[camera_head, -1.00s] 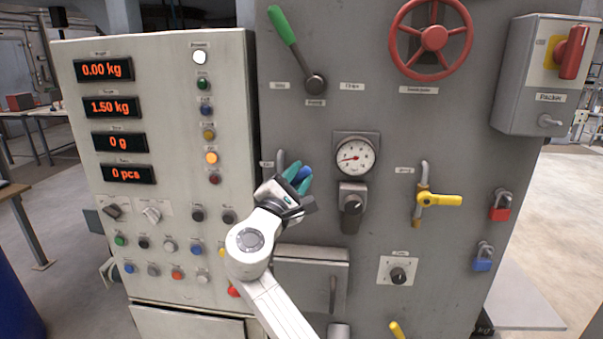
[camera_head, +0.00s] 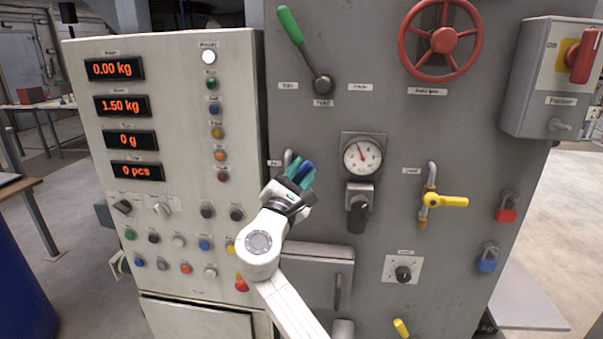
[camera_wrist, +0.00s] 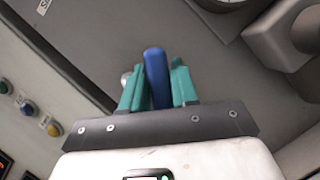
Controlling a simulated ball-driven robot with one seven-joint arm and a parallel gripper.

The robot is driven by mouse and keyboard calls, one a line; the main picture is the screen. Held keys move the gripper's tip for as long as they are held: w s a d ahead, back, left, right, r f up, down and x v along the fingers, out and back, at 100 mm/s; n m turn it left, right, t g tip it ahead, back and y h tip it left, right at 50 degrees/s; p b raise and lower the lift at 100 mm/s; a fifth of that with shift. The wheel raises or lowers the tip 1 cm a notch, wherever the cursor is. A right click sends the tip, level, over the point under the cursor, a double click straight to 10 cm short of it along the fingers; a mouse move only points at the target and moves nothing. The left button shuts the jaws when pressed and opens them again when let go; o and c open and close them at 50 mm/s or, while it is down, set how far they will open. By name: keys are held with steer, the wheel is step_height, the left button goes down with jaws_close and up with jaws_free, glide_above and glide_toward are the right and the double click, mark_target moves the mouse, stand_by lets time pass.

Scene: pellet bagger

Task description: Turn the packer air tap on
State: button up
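The packer air tap shows as a blue handle (camera_head: 304,172) on a grey pipe (camera_head: 288,158) on the machine's grey front, left of the round gauge (camera_head: 362,157). My gripper (camera_head: 300,175) is at the tap, with its teal fingers on both sides of the handle. In the wrist view the blue handle (camera_wrist: 157,78) stands between the two fingers (camera_wrist: 157,90), which appear closed on it. The tap's body is mostly hidden behind my gripper. The gauge needle points up and slightly left.
A yellow-handled tap (camera_head: 445,201) is to the right of the gauge. A green-handled lever (camera_head: 291,25) and a red handwheel (camera_head: 443,40) are above. The button panel (camera_head: 180,270) is at left. A grey hatch (camera_head: 312,275) is below my gripper.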

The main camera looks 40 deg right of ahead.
steer(key=shift+o, duration=1.6)
steer(key=shift+r, duration=0.1)
